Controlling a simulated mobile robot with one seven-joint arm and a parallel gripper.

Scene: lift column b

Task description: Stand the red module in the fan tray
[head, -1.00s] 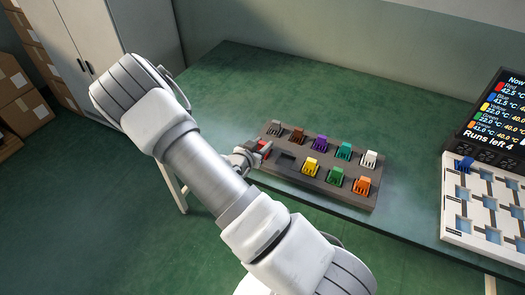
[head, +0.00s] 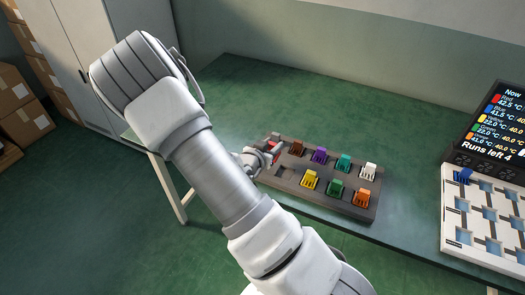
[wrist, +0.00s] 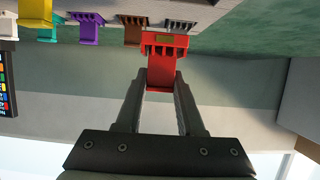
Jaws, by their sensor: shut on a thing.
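The red module (wrist: 165,58) is between the fingertips of my gripper (wrist: 162,88), which is shut on it, in the wrist view. In the head view the red module (head: 275,148) is a small patch at the left end of the dark rack (head: 340,205), partly hidden by my gripper (head: 266,157). The fan tray, which I take to be the white gridded tray (head: 449,222), stands at the right edge of the head view. It has several pale blue openings, and a blue module (head: 462,175) stands at its back left corner.
The rack holds several other modules, including yellow (head: 310,180), green (head: 336,188), orange (head: 362,197) and white (head: 368,172). A display (head: 499,120) stands behind the white tray. The green table (head: 290,95) is clear behind the rack. A grey cabinet stands at the back left.

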